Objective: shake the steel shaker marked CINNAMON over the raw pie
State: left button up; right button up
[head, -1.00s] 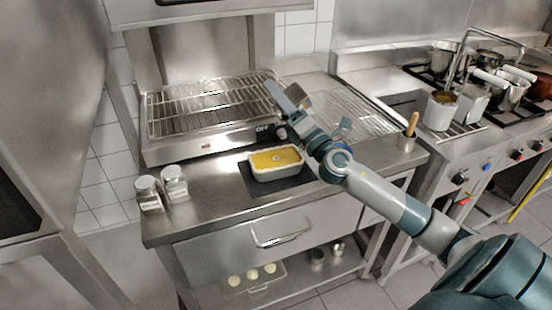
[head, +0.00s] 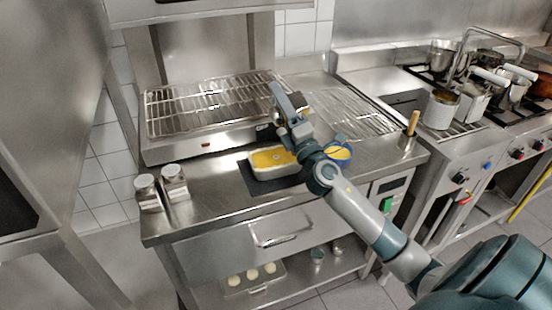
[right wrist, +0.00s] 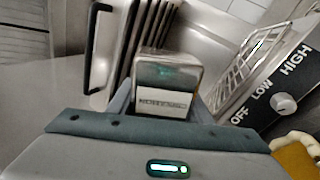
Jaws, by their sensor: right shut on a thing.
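My right gripper (head: 288,104) is shut on a steel shaker (right wrist: 168,78). In the right wrist view its pale label appears upside down and seems to read CINNAMON. In the head view the gripper is in the air beyond the pie dish, in front of the grill. The raw pie (head: 268,160), yellow in a pale rectangular dish, sits on a dark mat on the steel counter. My right wrist hides the dish's right end. A corner of the pie (right wrist: 298,158) shows at the lower right of the wrist view. My left gripper is out of view.
Two labelled shakers (head: 148,192) (head: 176,183) stand at the counter's left end. A grill with a wire rack (head: 210,105) is behind the pie. A blue and yellow bowl (head: 339,152) is right of my wrist.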

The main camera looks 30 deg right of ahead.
jog(key=m+h, duration=0.1)
jog(key=r+m+h, duration=0.1)
jog(key=m, duration=0.1)
jog(key=m+h, duration=0.1)
jog(key=m, duration=0.1)
jog(key=shift+r+h, duration=0.25)
jog(key=shift+h, duration=0.05)
jog(key=m+h, duration=0.1)
jog(key=m, duration=0.2)
jog(key=r+m+g+h+p, duration=0.1)
jog(key=m+h, duration=0.1)
jog(key=m, duration=0.1)
jog(key=shift+r+g, duration=0.15)
jog(key=shift+g, duration=0.15)
